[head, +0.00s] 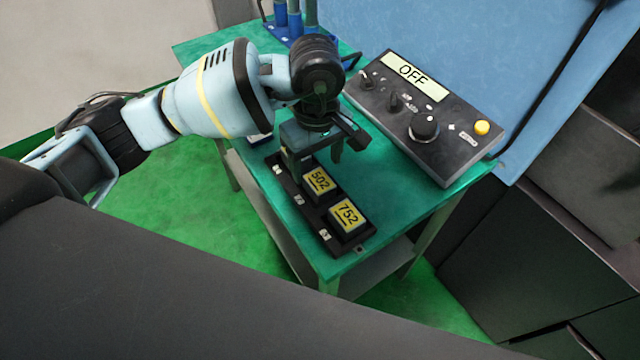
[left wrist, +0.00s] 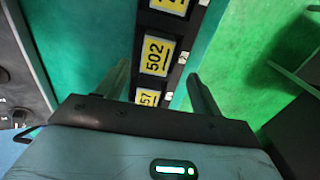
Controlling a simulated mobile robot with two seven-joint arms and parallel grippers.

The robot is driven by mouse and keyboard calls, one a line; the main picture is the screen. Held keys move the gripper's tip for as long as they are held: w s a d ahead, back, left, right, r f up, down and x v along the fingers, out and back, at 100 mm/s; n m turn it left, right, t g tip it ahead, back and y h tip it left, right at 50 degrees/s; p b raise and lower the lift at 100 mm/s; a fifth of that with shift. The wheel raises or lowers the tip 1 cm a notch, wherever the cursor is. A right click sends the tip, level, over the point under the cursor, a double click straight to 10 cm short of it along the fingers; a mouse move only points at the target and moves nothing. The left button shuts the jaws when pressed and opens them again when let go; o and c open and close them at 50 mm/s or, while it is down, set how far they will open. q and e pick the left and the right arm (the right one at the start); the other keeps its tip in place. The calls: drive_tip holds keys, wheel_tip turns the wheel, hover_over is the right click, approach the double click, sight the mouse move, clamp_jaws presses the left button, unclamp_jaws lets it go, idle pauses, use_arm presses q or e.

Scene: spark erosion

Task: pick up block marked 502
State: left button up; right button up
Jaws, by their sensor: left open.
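The block marked 502 (head: 317,181) has a yellow label and sits in a black tray (head: 326,238) on the green table. It also shows in the left wrist view (left wrist: 156,54), upright in its slot. My left gripper (head: 322,158) is open and empty, pointing down over the tray close to this block. In the left wrist view, its fingers (left wrist: 160,78) stand on either side of the tray strip. I cannot tell the exact height of the fingertips above the block. My right gripper is not in view.
A block marked 752 (head: 347,215) sits beside 502 in the tray. On the other side, a partly hidden block (left wrist: 147,97) shows "57". A control box (head: 425,115) reading OFF stands behind on the table, and a blue stand (head: 297,22) at the back.

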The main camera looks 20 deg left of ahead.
sight(320, 181)
use_arm(q)
drive_tip(key=shift+w+d+f, duration=0.1)
drive_tip(key=shift+f, duration=1.4)
drive_tip(key=shift+w+d+f, duration=0.1)
drive_tip(key=shift+f, duration=1.4)
drive_tip(key=c, duration=1.3)
drive_tip(key=shift+o, duration=0.2)
drive_tip(key=shift+r, duration=0.15)
drive_tip(key=shift+r, duration=0.6)
drive_tip(key=shift+s+a+r, duration=0.15)
drive_tip(key=shift+r, duration=0.4)
drive_tip(key=shift+s+a+r, duration=0.1)
drive_tip(key=shift+r, duration=0.4)
drive_tip(key=s+a, duration=0.3)
drive_tip(key=s, duration=0.4)
drive_tip(key=s+a+r, duration=0.1)
drive_tip(key=s+a, duration=0.2)
drive_tip(key=s, duration=0.4)
drive_tip(key=shift+a+r+b, duration=0.2)
drive_tip(key=shift+a+b, duration=0.05)
drive_tip(key=shift+b, duration=0.2)
